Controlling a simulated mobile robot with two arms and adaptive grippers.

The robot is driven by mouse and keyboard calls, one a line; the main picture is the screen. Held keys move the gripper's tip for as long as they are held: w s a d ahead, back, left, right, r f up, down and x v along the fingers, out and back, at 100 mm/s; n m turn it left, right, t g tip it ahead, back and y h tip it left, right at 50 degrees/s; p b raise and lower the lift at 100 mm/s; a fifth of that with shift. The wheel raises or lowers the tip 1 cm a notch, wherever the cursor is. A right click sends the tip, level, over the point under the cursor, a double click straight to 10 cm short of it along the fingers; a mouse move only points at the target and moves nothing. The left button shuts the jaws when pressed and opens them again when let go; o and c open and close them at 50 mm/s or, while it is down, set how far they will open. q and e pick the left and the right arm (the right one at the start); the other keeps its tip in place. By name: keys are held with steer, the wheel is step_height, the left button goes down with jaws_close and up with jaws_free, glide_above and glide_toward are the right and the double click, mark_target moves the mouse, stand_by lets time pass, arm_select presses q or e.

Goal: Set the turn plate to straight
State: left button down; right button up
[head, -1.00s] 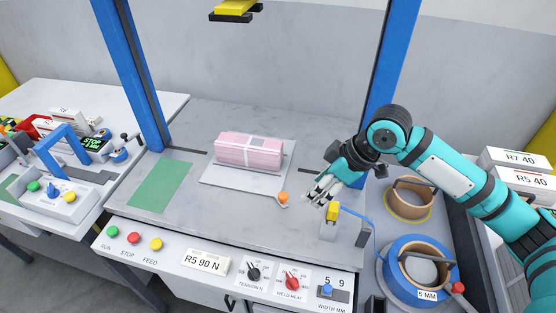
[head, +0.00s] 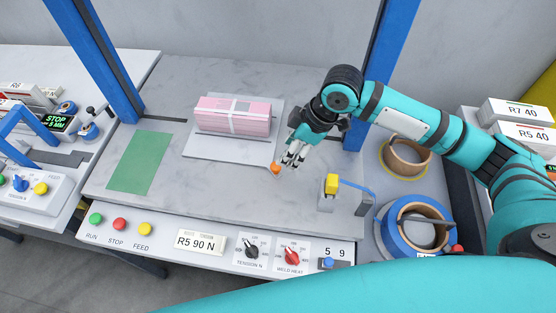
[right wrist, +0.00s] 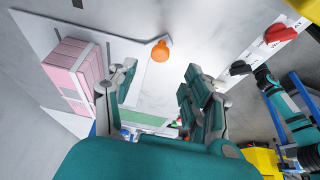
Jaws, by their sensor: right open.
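The turn plate (head: 208,146) is a light grey plate on the table under the blue arch, and it looks slightly turned against the table's edges. A pink strapped newspaper bundle (head: 233,116) lies on it. An orange knob (head: 275,169) stands at the plate's near right corner; it also shows in the right wrist view (right wrist: 160,51). My right gripper (head: 292,160) is open and empty, just above and beside the knob. In the right wrist view the knob appears beyond the spread fingers (right wrist: 160,88). My left gripper is not in view.
A green mat (head: 138,163) lies left of the plate. A yellow-topped post (head: 331,184) stands to the right, near strap rolls (head: 417,229). The front panel has buttons (head: 119,224) and dials (head: 291,257). Bare table lies in front of the plate.

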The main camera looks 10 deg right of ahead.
mark_target(277, 166)
steer(key=x, duration=0.6)
steer(key=shift+a+f+p, duration=0.1)
steer(key=shift+a+p, duration=0.05)
steer(key=shift+p, duration=0.15)
steer(key=shift+w+a+f, duration=0.1)
steer(key=shift+a+f, duration=0.1)
steer(key=shift+f, duration=0.5)
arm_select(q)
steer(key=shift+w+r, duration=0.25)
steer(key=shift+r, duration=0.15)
arm_select(e)
steer(key=shift+c, duration=0.4)
steer(key=c, duration=0.9)
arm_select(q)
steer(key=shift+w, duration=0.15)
arm_select(e)
jaws_close()
